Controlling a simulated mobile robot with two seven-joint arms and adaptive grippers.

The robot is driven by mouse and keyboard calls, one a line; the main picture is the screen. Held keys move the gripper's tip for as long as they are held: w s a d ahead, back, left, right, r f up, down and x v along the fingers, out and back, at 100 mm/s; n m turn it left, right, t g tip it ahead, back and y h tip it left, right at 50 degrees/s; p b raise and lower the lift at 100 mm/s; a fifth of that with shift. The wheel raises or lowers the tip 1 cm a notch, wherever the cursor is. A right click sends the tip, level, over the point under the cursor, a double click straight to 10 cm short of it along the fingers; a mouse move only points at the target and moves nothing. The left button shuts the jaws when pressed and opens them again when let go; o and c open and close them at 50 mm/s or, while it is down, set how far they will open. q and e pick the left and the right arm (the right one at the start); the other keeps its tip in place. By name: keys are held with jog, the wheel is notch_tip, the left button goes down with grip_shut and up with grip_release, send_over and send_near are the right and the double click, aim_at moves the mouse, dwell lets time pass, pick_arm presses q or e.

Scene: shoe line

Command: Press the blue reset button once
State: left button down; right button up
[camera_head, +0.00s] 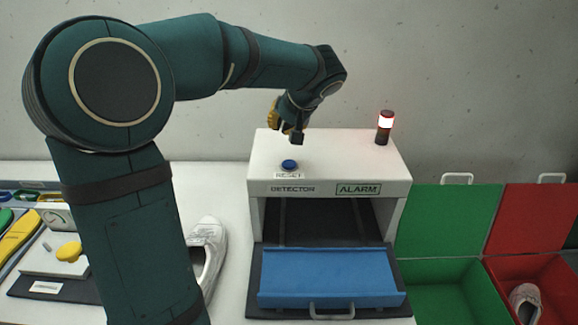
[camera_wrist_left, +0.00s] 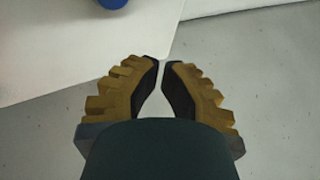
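The blue reset button (camera_head: 289,164) sits on top of the white detector box (camera_head: 340,150), behind a RESET label (camera_head: 289,175). In the left wrist view part of the button (camera_wrist_left: 112,3) shows at the top edge. My left gripper (camera_head: 297,138) is above the rear part of the box, behind and above the button and apart from it. In the left wrist view its two yellow-and-black fingers (camera_wrist_left: 160,64) have their tips almost together, with nothing between them. My right gripper is in neither view.
A beacon (camera_head: 385,127) glows red and white on the box's back right. A blue tray (camera_head: 330,277) lies in front. Green (camera_head: 450,290) and red (camera_head: 520,262) bins stand right, a shoe (camera_head: 525,300) in the red one. Another shoe (camera_head: 207,255) is partly behind my left arm.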

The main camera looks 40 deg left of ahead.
pick_arm(q)
jog(key=b, duration=0.3)
send_over(284, 161)
notch_tip(284, 161, down, 5)
jog(key=shift+s+f, duration=0.1)
jog(key=shift+f+b, duration=0.7)
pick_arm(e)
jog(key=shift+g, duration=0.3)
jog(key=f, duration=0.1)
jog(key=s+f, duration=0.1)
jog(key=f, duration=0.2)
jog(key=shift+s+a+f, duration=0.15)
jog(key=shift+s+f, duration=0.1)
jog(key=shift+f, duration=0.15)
pick_arm(q)
jog(key=shift+r, duration=0.1)
jog(key=shift+f+b, duration=0.45)
jog(key=shift+b, duration=0.05)
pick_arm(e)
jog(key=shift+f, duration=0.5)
